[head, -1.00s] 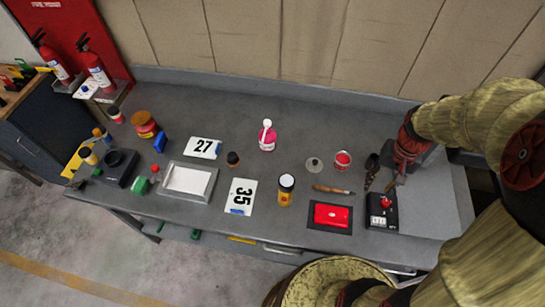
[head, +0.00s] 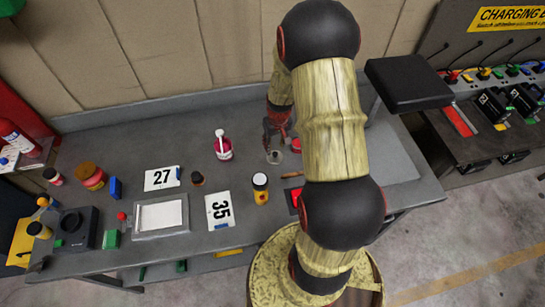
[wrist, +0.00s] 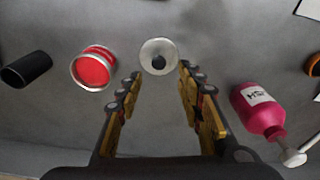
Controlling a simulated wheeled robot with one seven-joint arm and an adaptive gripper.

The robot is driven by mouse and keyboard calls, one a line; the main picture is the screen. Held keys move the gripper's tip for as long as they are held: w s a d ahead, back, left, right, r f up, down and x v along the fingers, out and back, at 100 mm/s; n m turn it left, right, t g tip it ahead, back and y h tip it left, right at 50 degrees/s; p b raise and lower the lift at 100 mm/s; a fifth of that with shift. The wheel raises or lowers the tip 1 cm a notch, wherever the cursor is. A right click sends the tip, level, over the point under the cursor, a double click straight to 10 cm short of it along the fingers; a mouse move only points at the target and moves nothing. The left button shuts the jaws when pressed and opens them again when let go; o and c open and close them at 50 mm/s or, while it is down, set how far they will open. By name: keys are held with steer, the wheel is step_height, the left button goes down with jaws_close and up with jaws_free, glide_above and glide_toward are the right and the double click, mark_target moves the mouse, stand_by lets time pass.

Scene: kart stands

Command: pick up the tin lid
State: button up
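The tin lid is a round silver disc with a dark knob; it lies on the grey bench top and shows in the wrist view (wrist: 158,58) just beyond my fingertips, centred between them. In the head view the lid (head: 275,157) lies right by my gripper (head: 275,138), partly hidden. My gripper (wrist: 160,76) is open and empty, its two fingers spread wide. I cannot tell its exact height over the lid. An open tin with red contents (wrist: 93,68) stands left of the lid in the wrist view; it also shows in the head view (head: 296,145).
A pink bottle (wrist: 260,108) lies close to the right finger in the wrist view and stands upright in the head view (head: 222,146). A dark cylinder (wrist: 26,70) is at the far left.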

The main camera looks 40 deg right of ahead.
mark_target(275, 153)
step_height(275, 153, down, 5)
steer(key=shift+d+f, duration=0.15)
steer(key=shift+f, duration=0.05)
steer(key=c, duration=0.3)
jaws_close()
